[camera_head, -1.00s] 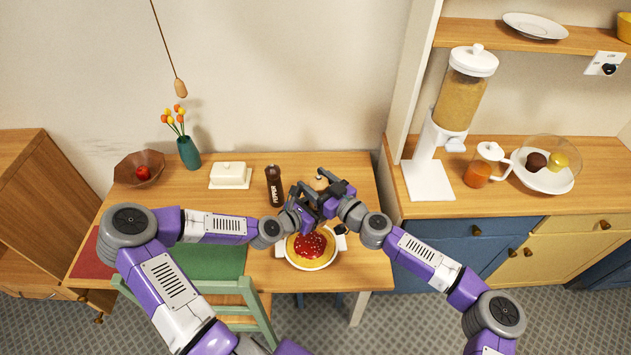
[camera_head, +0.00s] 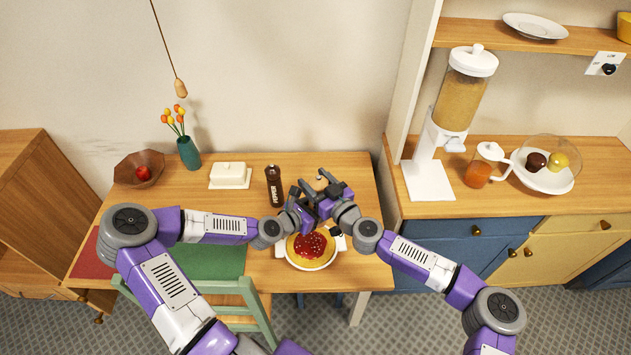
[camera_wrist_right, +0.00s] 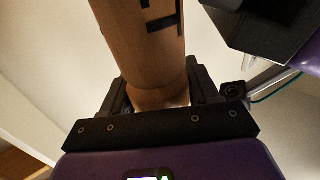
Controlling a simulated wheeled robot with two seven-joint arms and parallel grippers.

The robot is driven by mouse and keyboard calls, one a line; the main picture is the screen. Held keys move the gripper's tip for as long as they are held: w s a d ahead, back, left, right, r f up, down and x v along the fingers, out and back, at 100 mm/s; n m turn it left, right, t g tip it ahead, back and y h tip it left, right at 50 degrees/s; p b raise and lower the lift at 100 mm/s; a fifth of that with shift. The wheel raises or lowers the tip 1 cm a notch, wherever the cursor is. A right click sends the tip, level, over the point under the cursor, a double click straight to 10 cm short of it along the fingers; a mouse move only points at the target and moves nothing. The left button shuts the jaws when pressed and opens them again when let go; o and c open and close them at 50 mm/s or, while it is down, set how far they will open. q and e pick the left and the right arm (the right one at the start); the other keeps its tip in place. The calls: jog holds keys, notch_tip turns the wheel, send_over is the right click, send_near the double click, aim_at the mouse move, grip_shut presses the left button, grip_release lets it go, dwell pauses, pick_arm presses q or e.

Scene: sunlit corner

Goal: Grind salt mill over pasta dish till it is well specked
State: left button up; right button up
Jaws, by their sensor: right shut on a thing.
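The wooden salt mill (camera_wrist_right: 140,45) is in my right gripper (camera_wrist_right: 160,90), whose black fingers are shut around its narrow neck in the right wrist view. In the head view my right gripper (camera_head: 326,192) is above the back edge of the pasta dish and hides most of the mill. The pasta dish (camera_head: 308,247) is a white plate of yellow pasta with red sauce, dotted with small pale specks. My left gripper (camera_head: 303,210) is close beside the right one, over the dish's back left. Its fingers are too overlapped to read.
A dark pepper mill (camera_head: 274,187) stands just left of the grippers. A butter dish (camera_head: 230,176), a green vase (camera_head: 189,153) and a bowl with a red apple (camera_head: 142,173) stand farther left on the table. A green chair (camera_head: 245,305) is at the front.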

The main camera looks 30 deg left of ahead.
jog(key=m+t+h, duration=0.2)
jog(key=t, duration=0.1)
jog(key=shift+s+a+f, duration=0.15)
jog(key=shift+w+d+m+t+h, duration=0.15)
jog(key=shift+m+t+h, duration=0.3)
jog(key=shift+m+t, duration=0.2)
jog(key=shift+w+d+m+t+h, duration=0.1)
jog(key=shift+m+t+h, duration=0.35)
jog(key=shift+m+t, duration=0.15)
jog(key=shift+w+d+t+h, duration=0.1)
jog(key=shift+t+h, duration=0.15)
jog(key=shift+h, duration=0.05)
jog(key=o, duration=0.7)
jog(key=v, duration=1.2)
